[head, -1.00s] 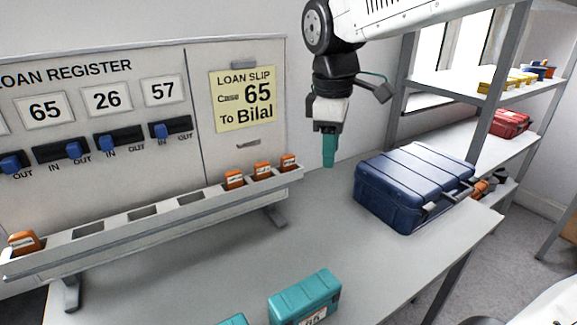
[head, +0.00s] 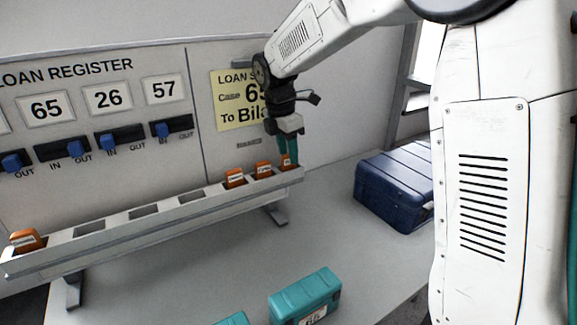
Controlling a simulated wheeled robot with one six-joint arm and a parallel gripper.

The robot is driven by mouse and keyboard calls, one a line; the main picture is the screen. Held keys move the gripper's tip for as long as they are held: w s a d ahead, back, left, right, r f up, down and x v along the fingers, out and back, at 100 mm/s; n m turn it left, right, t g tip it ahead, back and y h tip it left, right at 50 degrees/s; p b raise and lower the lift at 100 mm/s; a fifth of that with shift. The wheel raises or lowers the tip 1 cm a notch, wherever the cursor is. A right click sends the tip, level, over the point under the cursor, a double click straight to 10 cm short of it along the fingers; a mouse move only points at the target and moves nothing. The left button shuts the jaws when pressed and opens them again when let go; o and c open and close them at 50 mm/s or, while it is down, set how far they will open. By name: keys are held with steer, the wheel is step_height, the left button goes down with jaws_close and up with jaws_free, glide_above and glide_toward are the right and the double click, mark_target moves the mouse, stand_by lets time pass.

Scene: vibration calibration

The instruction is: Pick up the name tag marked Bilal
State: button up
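Several orange name tags stand in slots of the long grey rack (head: 160,212). One tag (head: 26,240) is at the far left end. Three stand toward the right: one tag (head: 234,178), a middle tag (head: 263,169) and the rightmost tag (head: 287,161). Their white labels are too small to read, so I cannot tell which is marked Bilal. My gripper (head: 289,163) points down with teal fingers at the rightmost tag, partly covering it. I cannot tell whether the fingers touch or grip it. The loan slip (head: 232,105), partly hidden by my arm, reads "To Bila".
The loan register board (head: 100,130) stands behind the rack, with blue sliders. A dark blue case (head: 385,190) lies on the table to the right, partly hidden by my arm. Teal cases, one (head: 305,295) marked 65, are at the front. The middle of the table is clear.

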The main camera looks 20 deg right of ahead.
step_height(320, 180, down, 2)
steer(key=shift+d, duration=0.1)
steer(key=shift+c, duration=0.3)
jaws_close()
steer(key=shift+r, duration=0.1)
